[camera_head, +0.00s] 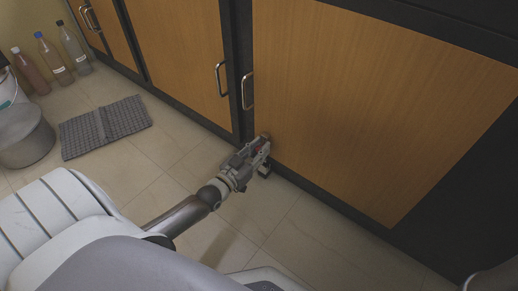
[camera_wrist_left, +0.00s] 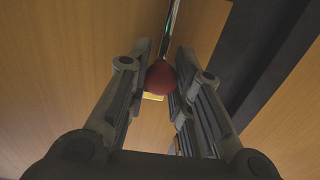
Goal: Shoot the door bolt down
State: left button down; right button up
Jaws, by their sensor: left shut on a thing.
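The bolt's round red knob (camera_wrist_left: 160,77) sits between the fingers of my left gripper (camera_wrist_left: 164,55) in the left wrist view. A thin shiny metal rod (camera_wrist_left: 172,22) runs up beyond the knob. In the head view my left gripper (camera_head: 262,145) is low at the bottom of the right wooden door (camera_head: 385,105), near its left edge. It is shut on the knob, which it mostly covers there. A small yellow patch (camera_wrist_left: 153,97) shows just below the knob. How far the bolt is shot is hidden. My right gripper is out of view.
Metal handles (camera_head: 247,91) and (camera_head: 221,79) sit on neighbouring doors. A grey mat (camera_head: 105,126), a metal pot (camera_head: 24,135) and several bottles (camera_head: 53,59) stand or lie at left. Tiled floor (camera_head: 290,225) in front of the doors is clear.

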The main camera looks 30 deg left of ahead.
pick_arm(q)
notch_tip(320, 180, down, 4)
jog(key=shift+f+b, duration=0.25)
jog(key=shift+b, duration=0.9)
jog(key=c, duration=1.3)
grip_release()
jog(key=shift+c, duration=0.2)
jog(key=shift+o, duration=0.3)
jog(key=s, duration=1.2)
jog(key=shift+a, duration=0.45)
